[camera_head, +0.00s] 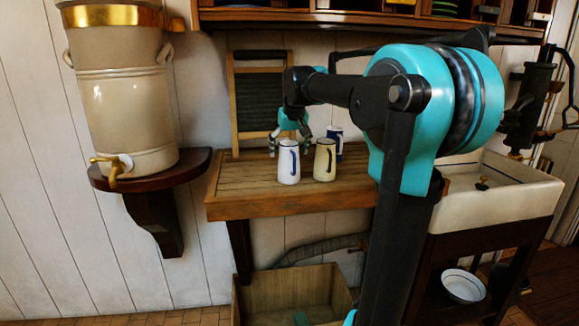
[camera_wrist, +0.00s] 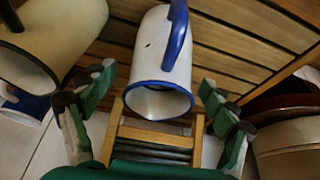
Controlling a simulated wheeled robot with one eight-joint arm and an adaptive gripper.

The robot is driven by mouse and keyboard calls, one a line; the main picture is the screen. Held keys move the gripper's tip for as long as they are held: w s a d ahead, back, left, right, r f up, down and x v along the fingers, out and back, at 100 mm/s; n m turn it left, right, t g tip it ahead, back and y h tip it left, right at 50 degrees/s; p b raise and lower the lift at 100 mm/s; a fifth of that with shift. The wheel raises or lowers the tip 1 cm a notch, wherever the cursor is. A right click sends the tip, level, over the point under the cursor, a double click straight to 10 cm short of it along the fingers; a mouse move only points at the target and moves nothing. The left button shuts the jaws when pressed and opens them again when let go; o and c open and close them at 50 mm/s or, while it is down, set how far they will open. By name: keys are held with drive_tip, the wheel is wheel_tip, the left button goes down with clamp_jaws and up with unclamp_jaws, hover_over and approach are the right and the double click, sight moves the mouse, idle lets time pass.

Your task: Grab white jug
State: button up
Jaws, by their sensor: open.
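The white jug (camera_head: 288,163) has a blue rim and blue handle. It stands upright at the front of the wooden counter in the head view. In the wrist view the white jug (camera_wrist: 158,62) shows its open mouth and handle, in line with the gap between my fingers.
A cream jug (camera_head: 325,160) stands close on the right, with a blue-and-white mug (camera_head: 336,140) behind it. A washboard (camera_head: 260,95) leans on the wall behind the counter (camera_head: 250,188). A large crock (camera_head: 120,100) is left, a sink (camera_head: 500,190) right. The counter's left part is clear.

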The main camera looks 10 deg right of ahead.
drive_tip(key=shift+x, duration=1.15)
drive_tip(key=c, duration=1.7)
